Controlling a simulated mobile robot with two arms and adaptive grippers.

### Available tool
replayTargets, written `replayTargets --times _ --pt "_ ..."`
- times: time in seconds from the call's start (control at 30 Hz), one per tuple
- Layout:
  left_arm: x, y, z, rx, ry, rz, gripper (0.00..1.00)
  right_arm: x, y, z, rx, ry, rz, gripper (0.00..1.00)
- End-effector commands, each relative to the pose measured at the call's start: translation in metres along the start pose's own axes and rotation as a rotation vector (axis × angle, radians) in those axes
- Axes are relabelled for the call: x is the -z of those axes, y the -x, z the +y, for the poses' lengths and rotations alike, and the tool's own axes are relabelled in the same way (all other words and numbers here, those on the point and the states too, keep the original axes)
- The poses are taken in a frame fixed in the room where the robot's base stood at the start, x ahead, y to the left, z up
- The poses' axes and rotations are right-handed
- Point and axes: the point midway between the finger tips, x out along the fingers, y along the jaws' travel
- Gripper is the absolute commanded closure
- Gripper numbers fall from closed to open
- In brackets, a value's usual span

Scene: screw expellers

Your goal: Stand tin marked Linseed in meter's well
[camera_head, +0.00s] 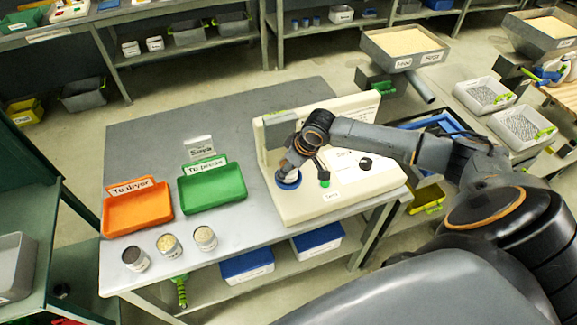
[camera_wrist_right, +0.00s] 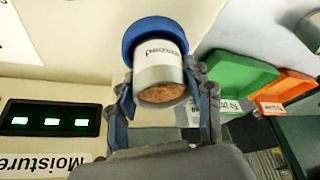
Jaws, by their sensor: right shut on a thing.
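The tin marked Linseed (camera_wrist_right: 163,72) holds brown seed and shows upside down in the right wrist view. My right gripper (camera_wrist_right: 167,100) is shut on it, one finger on each side. The tin's base is at the blue ring of the well (camera_wrist_right: 155,28); I cannot tell whether it rests on the bottom. In the head view my right gripper (camera_head: 297,160) is over the blue well (camera_head: 288,183) at the left of the cream meter (camera_head: 335,195), and the tin is mostly hidden. My left gripper is not in view.
An orange tray (camera_head: 138,212) marked To dryer and a green tray (camera_head: 212,186) marked To press lie left of the meter. Three other tins (camera_head: 169,246) stand at the table's front edge. The table's back left is clear.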

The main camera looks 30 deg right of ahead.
Motion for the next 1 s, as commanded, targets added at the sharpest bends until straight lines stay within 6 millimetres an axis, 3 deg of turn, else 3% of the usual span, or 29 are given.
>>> replayTargets --times 0.67,0.7,1.0 --pt "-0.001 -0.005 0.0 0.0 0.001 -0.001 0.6 -0.004 -0.011 0.0 -0.001 0.0 0.0 0.82" --pt "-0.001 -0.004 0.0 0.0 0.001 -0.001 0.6 -0.004 -0.01 0.001 -0.001 0.0 0.0 0.41" --pt "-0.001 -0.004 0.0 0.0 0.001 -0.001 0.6 -0.004 -0.009 0.0 0.0 0.0 -0.001 0.4"
